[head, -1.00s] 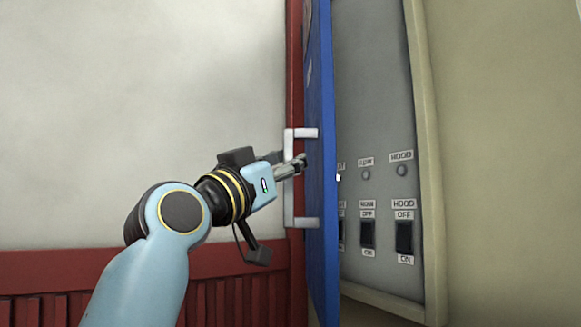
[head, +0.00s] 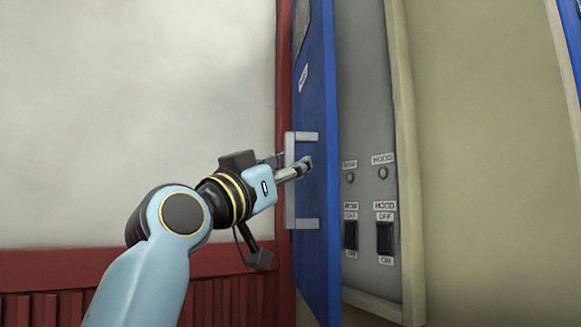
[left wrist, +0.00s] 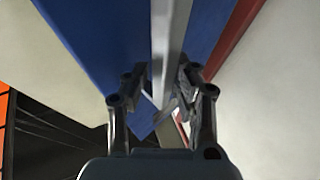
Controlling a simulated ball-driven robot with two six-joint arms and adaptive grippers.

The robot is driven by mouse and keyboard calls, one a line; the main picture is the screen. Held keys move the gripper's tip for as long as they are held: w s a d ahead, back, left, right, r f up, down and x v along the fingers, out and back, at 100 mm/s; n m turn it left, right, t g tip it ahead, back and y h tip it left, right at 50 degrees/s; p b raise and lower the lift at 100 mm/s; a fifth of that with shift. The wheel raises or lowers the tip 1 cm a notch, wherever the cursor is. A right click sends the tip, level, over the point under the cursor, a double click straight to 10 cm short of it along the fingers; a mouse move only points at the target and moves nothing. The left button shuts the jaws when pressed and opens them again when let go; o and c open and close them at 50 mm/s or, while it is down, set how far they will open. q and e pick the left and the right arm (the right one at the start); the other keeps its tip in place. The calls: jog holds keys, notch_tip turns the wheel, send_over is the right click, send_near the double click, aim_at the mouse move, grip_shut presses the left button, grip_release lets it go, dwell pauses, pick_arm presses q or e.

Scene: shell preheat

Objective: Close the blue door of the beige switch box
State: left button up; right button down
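The blue door (head: 318,110) of the beige switch box (head: 406,200) stands open, seen at a steep angle in the head view. It hides the left part of the grey switch panel (head: 368,120). The door's pale bar handle (head: 290,205) is on its left-facing side. My left gripper (head: 290,165) is at the handle, one finger on each side of the bar. The blue door also shows there (left wrist: 95,45). My right gripper is out of view.
Black switches (head: 385,238) with labels and small round lamps are on the panel. A red post (head: 284,90) and red slatted wainscot (head: 130,262) stand behind, below a pale wall (head: 130,90). Another blue edge (head: 570,45) shows at the far right.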

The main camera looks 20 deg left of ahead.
pick_arm(q)
jog(key=shift+r, duration=0.1)
jog(key=shift+w, duration=0.1)
jog(key=shift+s+a, duration=0.15)
jog(key=shift+s, duration=0.1)
jog(key=v, duration=1.1)
jog(key=shift+s+f, duration=0.15)
jog(key=shift+f, duration=0.1)
